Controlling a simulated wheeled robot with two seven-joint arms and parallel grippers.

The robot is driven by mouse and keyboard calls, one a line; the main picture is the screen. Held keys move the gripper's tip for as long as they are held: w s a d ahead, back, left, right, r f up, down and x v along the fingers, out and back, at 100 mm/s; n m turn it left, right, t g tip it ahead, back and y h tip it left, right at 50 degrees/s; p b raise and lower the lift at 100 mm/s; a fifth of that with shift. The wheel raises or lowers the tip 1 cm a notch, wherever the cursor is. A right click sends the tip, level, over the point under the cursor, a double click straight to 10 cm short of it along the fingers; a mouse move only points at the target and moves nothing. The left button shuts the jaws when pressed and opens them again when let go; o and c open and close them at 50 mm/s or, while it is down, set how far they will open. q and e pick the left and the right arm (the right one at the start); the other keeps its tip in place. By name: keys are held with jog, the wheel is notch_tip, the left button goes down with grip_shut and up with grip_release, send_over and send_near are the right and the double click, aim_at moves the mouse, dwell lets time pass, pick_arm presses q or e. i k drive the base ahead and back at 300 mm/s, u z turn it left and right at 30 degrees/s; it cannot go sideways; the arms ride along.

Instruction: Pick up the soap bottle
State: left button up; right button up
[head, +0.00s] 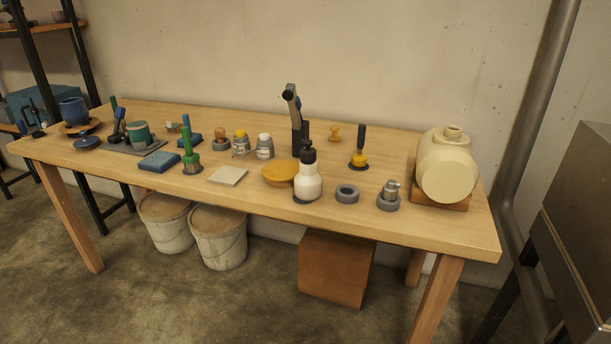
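The likely soap bottle (308,187) is a white, rounded bottle with a black top. It stands upright near the front edge of the wooden table, right of centre in the head view. A dark round base or shadow shows under it. A yellow-orange round dish (279,173) is close at its left and slightly behind. A grey ring (347,194) is at its right. Neither of my grippers shows in the head view.
The wooden table (340,217) holds several small items. A tall dark tool (297,128) stands behind the bottle. A large cream jug (447,167) is at the right end. Two lidded buckets (218,240) and a brown box (335,268) are underneath. The bottle's front is unobstructed.

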aim_at(307, 181)
jog(key=u, duration=0.2)
jog(key=k, duration=0.25)
jog(key=u, duration=2.2)
jog(key=i, duration=0.25)
jog(key=z, duration=1)
jog(key=i, duration=0.95)
jog(key=z, duration=0.6)
